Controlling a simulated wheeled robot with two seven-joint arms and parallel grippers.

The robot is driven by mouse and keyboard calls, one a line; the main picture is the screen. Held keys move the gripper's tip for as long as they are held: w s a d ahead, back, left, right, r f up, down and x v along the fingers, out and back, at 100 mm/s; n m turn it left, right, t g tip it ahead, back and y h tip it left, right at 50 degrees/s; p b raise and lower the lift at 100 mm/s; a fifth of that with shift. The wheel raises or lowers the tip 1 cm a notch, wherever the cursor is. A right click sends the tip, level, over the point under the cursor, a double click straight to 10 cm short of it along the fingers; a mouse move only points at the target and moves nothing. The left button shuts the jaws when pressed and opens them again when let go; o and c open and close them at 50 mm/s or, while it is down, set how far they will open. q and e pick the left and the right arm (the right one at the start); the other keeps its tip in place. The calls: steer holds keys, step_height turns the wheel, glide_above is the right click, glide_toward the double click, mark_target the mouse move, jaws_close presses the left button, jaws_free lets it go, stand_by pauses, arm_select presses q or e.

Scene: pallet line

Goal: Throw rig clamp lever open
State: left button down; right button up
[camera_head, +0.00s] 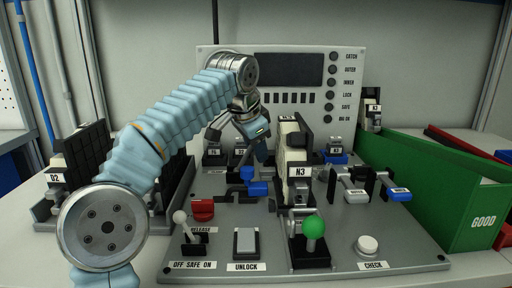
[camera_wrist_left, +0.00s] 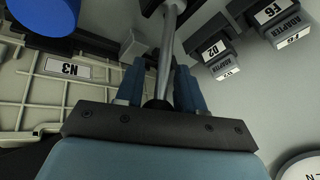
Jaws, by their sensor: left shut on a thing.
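My left gripper (camera_head: 262,150) reaches from the left over the middle of the grey panel, behind and left of the upright N3 unit (camera_head: 296,150). In the left wrist view its two blue fingers (camera_wrist_left: 160,88) are closed around a metal lever rod (camera_wrist_left: 171,45). The rod runs between the fingers toward the top of that view; its far end is cut off. In the head view the gripper and the N3 unit hide the rod. A blue handle (camera_head: 257,188) shows just below the gripper. The N3 label (camera_wrist_left: 68,68) is beside the fingers. My right gripper is not in view.
Adapters (camera_wrist_left: 210,52) are close by. The green GOOD bin (camera_head: 440,190) borders the right; the D2 rack (camera_head: 85,165) stands left.

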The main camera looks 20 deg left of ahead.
arm_select(q)
steer(key=shift+s+a+r+n+t+h+b, duration=0.25)
steer(key=shift+a+t+h+b, duration=0.15)
steer(key=shift+a+h+b, duration=0.25)
steer(key=shift+s+a+r+n+t+h+b, duration=0.2)
steer(key=shift+a+t+h+b, duration=0.25)
steer(key=shift+h+b, duration=0.3)
steer(key=b, duration=0.1)
steer(key=a+t+h, duration=0.1)
steer(key=s+h+b, duration=0.1)
steer(key=shift+a+r+n+b, duration=0.25)
steer(key=shift+a+n+b, duration=0.1)
steer(key=shift+a+r+t+h, duration=0.1)
steer(key=shift+a+t+h, duration=0.05)
steer(key=shift+t+h, duration=0.25)
steer(key=c, duration=0.8)
jaws_free()
steer(key=shift+s, duration=0.1)
